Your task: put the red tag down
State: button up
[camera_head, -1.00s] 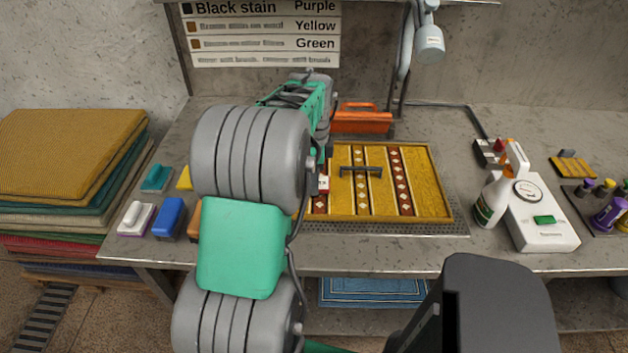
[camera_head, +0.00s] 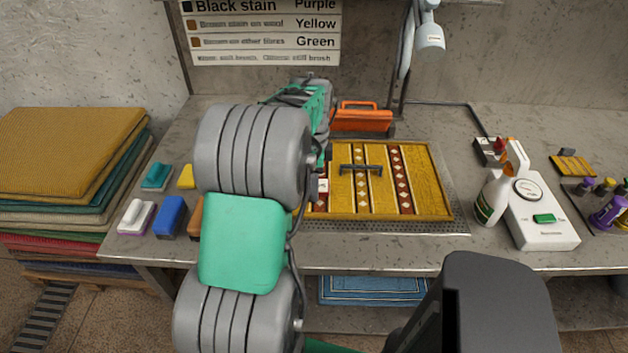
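My grey and green arm reaches over the left side of the rug.
A spray bottle (camera_head: 490,198) and a white meter box (camera_head: 541,215) stand to the right. Several brushes, including a blue one (camera_head: 169,216), lie at left. A rug stack (camera_head: 70,150) is far left.

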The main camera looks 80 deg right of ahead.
notch_tip(320, 180, up, 12)
jog(key=w+a+n+t+h, duration=0.1)
jog(key=w+a+n, duration=0.6)
jog(key=w+a, duration=0.3)
jog(key=w+a+n, duration=0.7)
jog(key=w+a, duration=0.1)
jog(key=w, duration=0.4)
jog(key=w+a+f+n+t, duration=0.1)
jog(key=a+f+n, duration=0.2)
jog(key=a+n, duration=0.6)
jog(key=w+a+f+n+t+y, duration=0.1)
jog(key=a+f+n, duration=0.2)
jog(key=a+n, duration=0.7)
jog(key=a, duration=1)
jog(key=shift+a+f+n, duration=0.25)
jog(key=shift+a+n, duration=0.05)
